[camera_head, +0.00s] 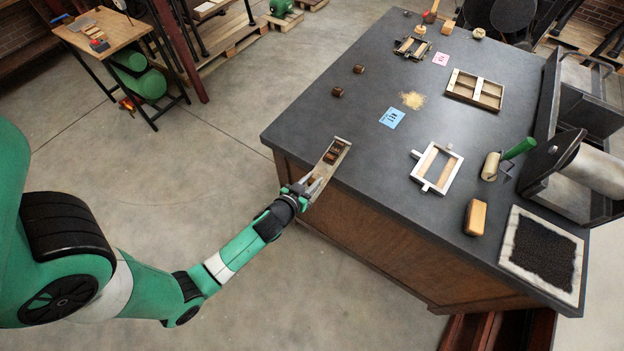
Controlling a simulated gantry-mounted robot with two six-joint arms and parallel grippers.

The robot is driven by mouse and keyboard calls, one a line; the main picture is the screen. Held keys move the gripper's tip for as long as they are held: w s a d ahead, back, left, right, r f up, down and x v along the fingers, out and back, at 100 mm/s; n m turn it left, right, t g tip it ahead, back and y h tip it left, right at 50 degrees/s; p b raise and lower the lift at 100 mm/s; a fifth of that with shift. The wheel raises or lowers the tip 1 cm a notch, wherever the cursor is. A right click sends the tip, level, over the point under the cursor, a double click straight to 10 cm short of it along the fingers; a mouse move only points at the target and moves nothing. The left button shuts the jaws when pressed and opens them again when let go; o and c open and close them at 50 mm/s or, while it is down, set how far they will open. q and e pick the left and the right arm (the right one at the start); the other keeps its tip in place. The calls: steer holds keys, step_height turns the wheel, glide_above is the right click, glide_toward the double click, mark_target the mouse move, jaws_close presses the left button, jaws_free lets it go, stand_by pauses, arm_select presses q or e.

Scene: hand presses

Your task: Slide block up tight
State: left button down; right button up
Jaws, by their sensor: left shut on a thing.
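My left gripper (303,190) is at the left front edge of the dark tabletop. It is shut on the near end of a narrow metal tray (341,152), which looks like a composing stick. The tray lies slanted over the table's edge, its far end pointing up and right. Small dark brown blocks (331,157) sit inside it towards the far end. The gripper hides the tray's near end, so I cannot tell whether a sliding piece is there. Two loose dark brown blocks, one nearer (337,91) and one farther (359,69), stand on the tabletop beyond. My right gripper is out of view.
The tabletop (300,120) is clear around the tray. A blue card (392,117), a white frame (447,173), a wooden compartment tray (475,89), a green-handled roller (491,166), a tan block (475,217) and a black inked pad (541,252) lie to the right. A press stands at the right edge.

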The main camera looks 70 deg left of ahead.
arm_select(q)
steer(key=w+a, duration=0.2)
steer(key=w, duration=0.1)
steer(key=shift+w+a, duration=0.3)
steer(key=shift+a, duration=0.1)
steer(key=c, duration=0.7)
jaws_free()
steer(key=shift+d, duration=0.1)
steer(key=v, duration=1.1)
steer(key=shift+s+d+r+p, duration=0.15)
steer(key=shift+s+p, duration=0.1)
steer(key=shift+p, duration=0.15)
